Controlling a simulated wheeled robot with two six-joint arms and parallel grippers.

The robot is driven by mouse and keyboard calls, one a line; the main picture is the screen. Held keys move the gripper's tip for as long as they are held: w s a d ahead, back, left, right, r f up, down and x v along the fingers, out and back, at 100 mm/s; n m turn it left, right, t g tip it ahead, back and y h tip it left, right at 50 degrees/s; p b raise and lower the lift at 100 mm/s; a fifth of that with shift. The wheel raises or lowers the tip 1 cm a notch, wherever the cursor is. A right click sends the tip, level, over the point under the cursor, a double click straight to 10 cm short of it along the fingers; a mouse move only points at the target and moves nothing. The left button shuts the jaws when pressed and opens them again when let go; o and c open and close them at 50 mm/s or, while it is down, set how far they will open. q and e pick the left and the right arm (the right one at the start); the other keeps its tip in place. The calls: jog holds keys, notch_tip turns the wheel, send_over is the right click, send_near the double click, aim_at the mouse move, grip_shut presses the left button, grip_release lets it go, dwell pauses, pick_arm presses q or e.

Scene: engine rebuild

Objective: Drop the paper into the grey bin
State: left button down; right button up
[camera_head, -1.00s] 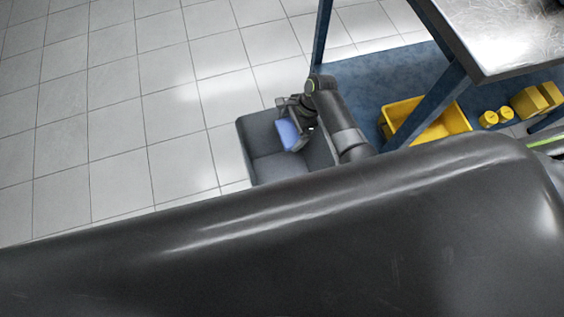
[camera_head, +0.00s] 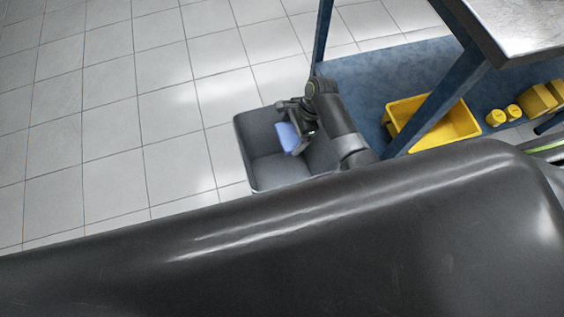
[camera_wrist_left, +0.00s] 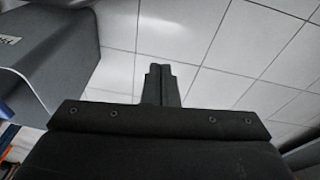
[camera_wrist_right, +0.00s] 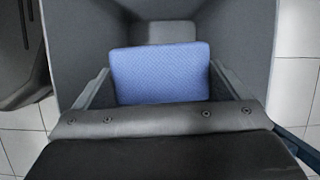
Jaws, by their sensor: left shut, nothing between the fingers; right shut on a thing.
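The paper is a blue, finely patterned piece (camera_wrist_right: 160,72); it also shows small in the head view (camera_head: 288,137). My right gripper (camera_head: 294,128) is shut on it, with one finger at each side edge in the right wrist view. The grey bin (camera_head: 256,172) stands on the floor. Its walls (camera_wrist_right: 235,35) surround the paper in the right wrist view, so the paper is over or within the bin's opening; how deep I cannot tell. My left gripper (camera_wrist_left: 163,78) is shut and empty above the tiled floor, and is not seen in the head view.
A blue bench frame (camera_head: 440,110) stands right of the bin, with a yellow tray (camera_head: 470,125) and yellow parts (camera_head: 505,115) on its low shelf. A grey object with a white label (camera_wrist_left: 45,60) is close left of my left gripper. Tiled floor left is clear.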

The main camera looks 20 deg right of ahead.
jog(key=o, duration=0.7)
jog(key=shift+d+r, duration=0.1)
jog(key=shift+r, duration=0.15)
jog(key=p+v, duration=0.2)
jog(key=v, duration=0.2)
jog(key=shift+d+r, duration=0.1)
jog(key=shift+r, duration=0.2)
pick_arm(q)
jog(key=s+a+f+p, duration=0.1)
jog(key=s+f+p, duration=0.1)
jog(key=f, duration=0.4)
jog(key=s+a+f+g+y+p, duration=0.1)
jog(key=s+a+f+p, duration=0.1)
jog(key=f, duration=0.4)
pick_arm(e)
jog(key=shift+v, duration=6.15)
jog(key=shift+d+f, duration=0.1)
